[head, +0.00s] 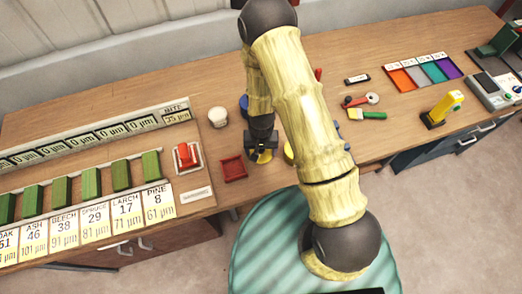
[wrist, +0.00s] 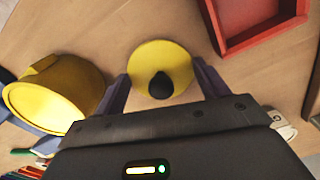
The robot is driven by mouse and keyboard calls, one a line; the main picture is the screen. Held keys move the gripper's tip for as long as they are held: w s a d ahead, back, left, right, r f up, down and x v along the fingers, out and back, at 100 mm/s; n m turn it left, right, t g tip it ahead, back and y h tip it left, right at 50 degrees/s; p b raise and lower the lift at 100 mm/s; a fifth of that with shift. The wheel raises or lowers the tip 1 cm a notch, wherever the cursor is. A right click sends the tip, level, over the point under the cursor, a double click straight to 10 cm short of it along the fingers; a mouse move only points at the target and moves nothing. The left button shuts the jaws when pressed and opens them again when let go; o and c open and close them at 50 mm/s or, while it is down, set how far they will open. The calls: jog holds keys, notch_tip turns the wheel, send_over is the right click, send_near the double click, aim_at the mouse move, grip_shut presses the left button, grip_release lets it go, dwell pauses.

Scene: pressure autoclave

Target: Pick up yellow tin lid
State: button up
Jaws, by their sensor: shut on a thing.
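The yellow tin lid (wrist: 178,62) is a flat round disc with a black knob at its middle. My gripper (wrist: 163,82) has one finger on each side of the lid and is shut on it. In the head view, my gripper (head: 262,150) points down over the table, with the yellow lid (head: 264,157) just under it. I cannot tell whether the lid touches the table. A yellow tin (wrist: 55,92) stands left of the lid in the wrist view. In the head view it is mostly hidden behind my arm (head: 288,151).
A red tray (head: 233,168) lies close left of my gripper. A white cup (head: 218,117) and a red switch (head: 186,157) stand farther left. A blue object (head: 243,104) sits behind the gripper. Coloured bins (head: 428,70) and a yellow tool (head: 443,107) are at the right.

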notch_tip(320, 180, up, 10)
jog(key=shift+f+b, duration=0.2)
jog(key=shift+b, duration=0.95)
